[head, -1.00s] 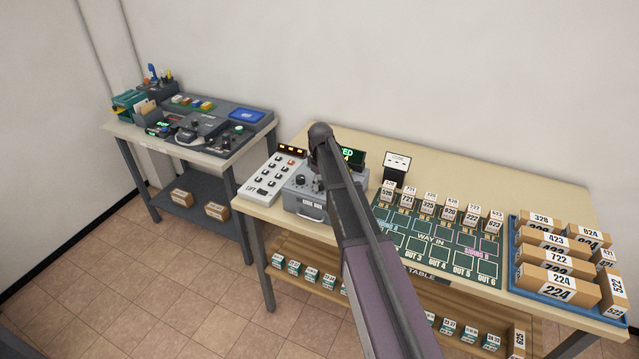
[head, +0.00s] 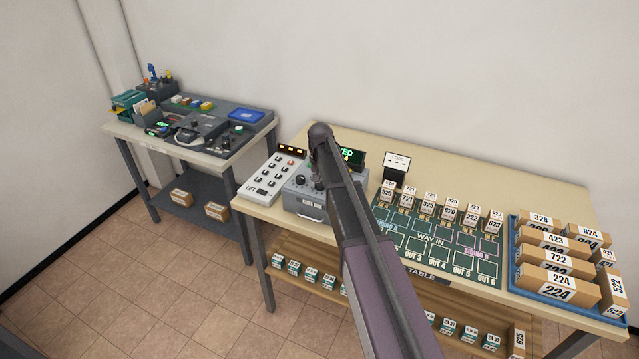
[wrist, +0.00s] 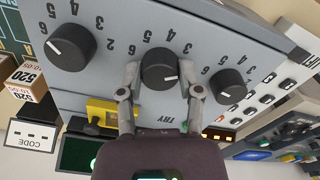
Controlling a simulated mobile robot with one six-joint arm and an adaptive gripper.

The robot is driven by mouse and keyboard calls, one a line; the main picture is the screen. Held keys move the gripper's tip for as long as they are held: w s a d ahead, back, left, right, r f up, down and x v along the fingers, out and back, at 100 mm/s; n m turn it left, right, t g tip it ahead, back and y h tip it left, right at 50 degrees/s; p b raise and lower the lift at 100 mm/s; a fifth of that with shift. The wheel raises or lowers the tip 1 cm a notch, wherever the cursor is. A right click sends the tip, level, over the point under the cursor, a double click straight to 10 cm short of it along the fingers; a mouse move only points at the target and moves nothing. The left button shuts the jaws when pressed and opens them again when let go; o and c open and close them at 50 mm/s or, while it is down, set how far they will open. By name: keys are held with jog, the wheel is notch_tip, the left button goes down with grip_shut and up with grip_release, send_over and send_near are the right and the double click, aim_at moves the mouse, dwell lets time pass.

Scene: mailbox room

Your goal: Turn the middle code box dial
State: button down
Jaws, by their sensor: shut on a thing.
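The code box (wrist: 120,100) is a grey metal case with three black dials in the wrist view. The middle dial (wrist: 160,66) sits between the left dial (wrist: 72,44) and the right dial (wrist: 228,86) of that picture. My gripper (wrist: 159,74) is shut on the middle dial, one finger touching each side.
A white keypad panel (head: 271,180) stands left of the code box. Behind it is a dark display (head: 352,157) with green letters, and a CODE card stand (head: 396,163). A green mat (head: 440,236) with small numbered boxes and a blue tray (head: 565,296) of parcels lie to the right.

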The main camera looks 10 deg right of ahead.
jog(key=m, duration=0.4)
jog(key=shift+w, duration=0.1)
dwell(0.3)
jog(key=shift+c, duration=1.3)
grip_release()
